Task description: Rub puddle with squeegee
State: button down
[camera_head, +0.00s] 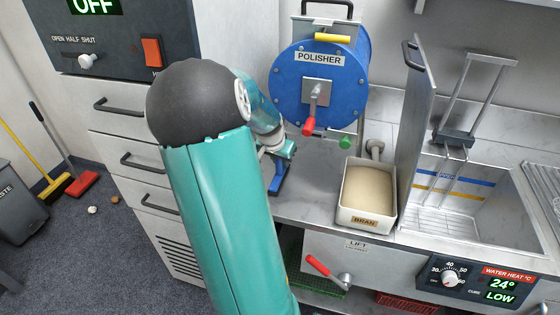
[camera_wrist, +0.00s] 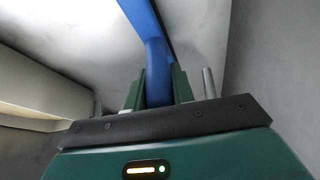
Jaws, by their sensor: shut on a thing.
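The blue squeegee (camera_head: 279,180) stands on the grey counter (camera_head: 308,204), below the polisher, with its lower end at or close to the surface. My gripper (camera_head: 277,153) is shut on its upper part, partly hidden behind my arm. In the wrist view my green fingers (camera_wrist: 157,88) close on both sides of the blue squeegee handle (camera_wrist: 156,60), which runs up to a wider blue part at the top. I cannot make out a puddle in either view; my arm hides part of the counter.
The blue polisher (camera_head: 301,88) with red and green handles stands just behind. A bran tray (camera_head: 363,218) sits right of the squeegee, beside the sink basin (camera_head: 426,232) and its upright lid (camera_head: 413,130). A red lift handle (camera_head: 318,265) juts from the counter front.

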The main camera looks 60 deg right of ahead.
jog(key=shift+r, duration=2.8)
jog(key=shift+r, duration=0.1)
jog(key=shift+r, duration=1.4)
jog(key=shift+a, duration=0.2)
